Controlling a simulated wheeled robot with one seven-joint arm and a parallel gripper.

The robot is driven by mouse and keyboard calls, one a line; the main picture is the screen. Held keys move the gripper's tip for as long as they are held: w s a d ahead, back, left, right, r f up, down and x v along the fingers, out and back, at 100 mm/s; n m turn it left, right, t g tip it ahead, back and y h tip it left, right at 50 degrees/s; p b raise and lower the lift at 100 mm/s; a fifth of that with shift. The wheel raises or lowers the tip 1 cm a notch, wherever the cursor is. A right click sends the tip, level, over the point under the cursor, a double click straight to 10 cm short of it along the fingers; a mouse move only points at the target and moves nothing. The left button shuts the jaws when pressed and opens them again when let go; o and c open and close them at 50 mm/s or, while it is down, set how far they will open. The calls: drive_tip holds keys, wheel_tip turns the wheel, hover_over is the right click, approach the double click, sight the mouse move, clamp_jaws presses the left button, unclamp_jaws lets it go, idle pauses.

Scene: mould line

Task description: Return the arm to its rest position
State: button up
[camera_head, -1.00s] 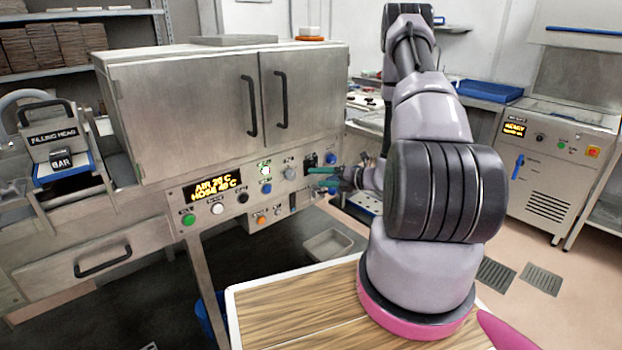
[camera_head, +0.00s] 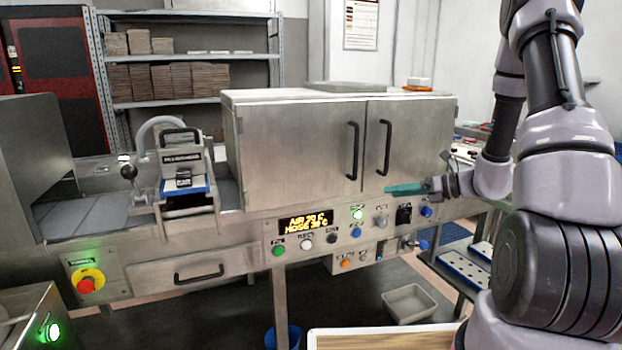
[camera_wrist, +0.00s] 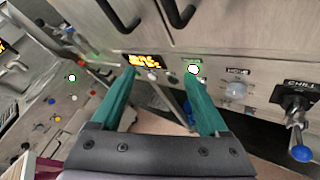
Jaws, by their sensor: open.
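My gripper (camera_head: 388,190) has green fingers and is in front of the steel cabinet, just above the control panel's right half. It also shows in the wrist view (camera_wrist: 164,72), with its two green fingers apart and nothing between them. My arm reaches in from the right side of the head view, bent, with the forearm pointing left. In the wrist view the amber display (camera_wrist: 145,61) and a lit green-white button (camera_wrist: 193,69) lie beyond the fingertips.
The steel cabinet (camera_head: 300,150) has two black handles. Below it is a panel with an amber display (camera_head: 305,222) and several knobs. The filling head (camera_head: 183,170) stands left. A grey bin (camera_head: 409,304) and blue bucket (camera_head: 291,338) are below.

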drive_tip(key=s+a+r+n+g+h, duration=0.2)
drive_tip(key=s+a+r+n+g, duration=0.1)
drive_tip(key=s+r+n, duration=0.4)
drive_tip(key=s+a+r+n+g+h, duration=0.2)
drive_tip(key=s+a+r+n, duration=0.1)
drive_tip(key=s+r+n, duration=0.4)
drive_tip(key=s+d+r+n+t+h, duration=0.5)
drive_tip(key=s+r+n+h, duration=0.1)
drive_tip(key=s+r+n, duration=0.4)
drive_tip(key=shift+d+r+n+h, duration=0.15)
drive_tip(key=shift+r+n+h, duration=0.35)
drive_tip(key=shift+n, duration=0.4)
